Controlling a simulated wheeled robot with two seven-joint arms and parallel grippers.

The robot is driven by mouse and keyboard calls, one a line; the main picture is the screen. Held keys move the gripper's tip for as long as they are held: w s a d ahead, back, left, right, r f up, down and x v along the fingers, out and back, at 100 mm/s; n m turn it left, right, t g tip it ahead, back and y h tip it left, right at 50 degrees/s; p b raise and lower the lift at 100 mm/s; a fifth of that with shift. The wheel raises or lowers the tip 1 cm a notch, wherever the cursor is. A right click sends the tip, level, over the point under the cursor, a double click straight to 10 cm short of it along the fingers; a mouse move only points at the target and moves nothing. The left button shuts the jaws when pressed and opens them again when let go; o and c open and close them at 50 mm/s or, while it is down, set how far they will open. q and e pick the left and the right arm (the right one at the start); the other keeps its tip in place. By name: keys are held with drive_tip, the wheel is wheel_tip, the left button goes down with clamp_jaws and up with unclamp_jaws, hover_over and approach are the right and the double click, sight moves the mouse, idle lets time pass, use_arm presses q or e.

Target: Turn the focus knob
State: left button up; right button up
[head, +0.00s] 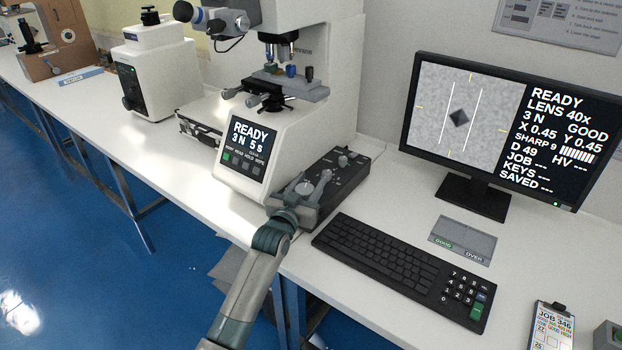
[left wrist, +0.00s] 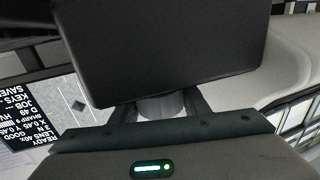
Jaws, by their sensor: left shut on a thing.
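The focus knob (head: 303,187) is a grey round knob on the near end of the black control box (head: 330,182), beside the hardness tester (head: 305,80). My left gripper (head: 308,190) reaches over the box's near end and is shut on the knob. In the left wrist view the grey knob (left wrist: 160,106) sits between the two fingers, partly hidden by the gripper body. The monitor (head: 500,125) shows a sharp dark diamond between two white lines, with "SHARP 9" and "GOOD". My right gripper is not in view.
A black keyboard (head: 385,262) lies right of the box, with a grey GOOD/OVER pad (head: 463,240) behind it. The tester's screen (head: 248,150) reads "READY 3 N 5 s". A job card (head: 550,328) lies at the front right.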

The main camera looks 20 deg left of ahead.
use_arm(q)
drive_tip(key=shift+w+a+r+n+y, duration=0.1)
drive_tip(key=shift+r+n+y, duration=0.4)
drive_tip(key=shift+y, duration=0.1)
drive_tip(key=shift+y+p, duration=0.3)
drive_tip(key=shift+p, duration=0.05)
drive_tip(key=shift+a+f+n+y, duration=0.2)
drive_tip(key=shift+a+n+y, duration=0.1)
drive_tip(key=shift+n+y, duration=0.55)
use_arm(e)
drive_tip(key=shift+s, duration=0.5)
use_arm(q)
drive_tip(key=o, duration=1.1)
drive_tip(key=shift+m, duration=0.25)
drive_tip(key=shift+c, duration=0.2)
drive_tip(key=shift+f, duration=0.15)
drive_tip(key=shift+f, duration=0.15)
